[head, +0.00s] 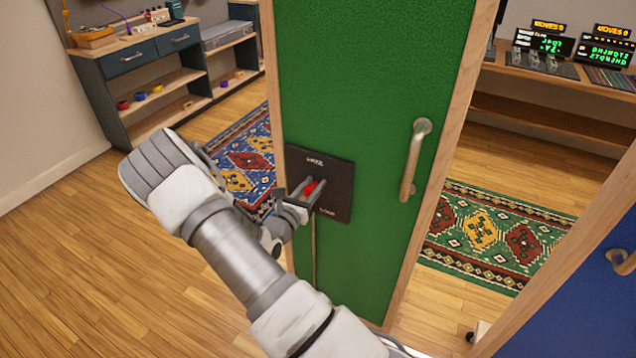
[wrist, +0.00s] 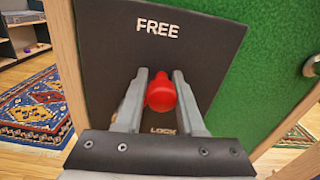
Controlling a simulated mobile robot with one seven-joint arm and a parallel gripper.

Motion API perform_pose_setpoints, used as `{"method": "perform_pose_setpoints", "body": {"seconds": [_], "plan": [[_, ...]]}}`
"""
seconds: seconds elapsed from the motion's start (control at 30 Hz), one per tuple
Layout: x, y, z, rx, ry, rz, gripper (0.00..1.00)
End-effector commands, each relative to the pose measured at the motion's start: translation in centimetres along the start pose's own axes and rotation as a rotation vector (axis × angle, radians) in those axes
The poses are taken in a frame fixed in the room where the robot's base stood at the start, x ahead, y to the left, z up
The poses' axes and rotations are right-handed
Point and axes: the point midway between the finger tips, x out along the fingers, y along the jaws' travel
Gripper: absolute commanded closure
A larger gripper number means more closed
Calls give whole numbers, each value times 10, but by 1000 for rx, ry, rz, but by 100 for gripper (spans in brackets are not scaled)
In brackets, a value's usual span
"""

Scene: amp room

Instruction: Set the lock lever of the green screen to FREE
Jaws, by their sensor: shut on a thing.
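The green screen (head: 350,70) stands upright in front of me in a wooden frame. A black plate (head: 340,175) on it reads FREE at the top and LOCK at the bottom in the wrist view (wrist: 205,40). The lock lever's red knob (head: 310,188) sticks out from the plate; it also shows in the wrist view (wrist: 161,93), between the two words. My gripper (head: 312,186) is shut on the red knob, one finger on each side, as the wrist view (wrist: 160,78) shows. The lever's base is hidden, so I cannot tell its exact setting.
A metal and wood handle (head: 411,160) is right of the plate on the screen. A blue panel (head: 590,300) stands at the near right. Shelves (head: 160,85) are at the back left, a desk with displays (head: 560,75) at the back right. The wooden floor at left is clear.

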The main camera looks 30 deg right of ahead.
Motion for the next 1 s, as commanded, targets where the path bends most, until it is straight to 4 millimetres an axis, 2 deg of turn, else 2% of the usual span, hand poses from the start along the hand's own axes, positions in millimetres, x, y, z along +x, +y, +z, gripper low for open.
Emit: {"method": "perform_pose_setpoints", "body": {"seconds": [0.4, 1.0], "plan": [[-2, 12, 4, -214, 9, -2, 100], [-1, 15, 4, -249, 10, -1, 100]]}}
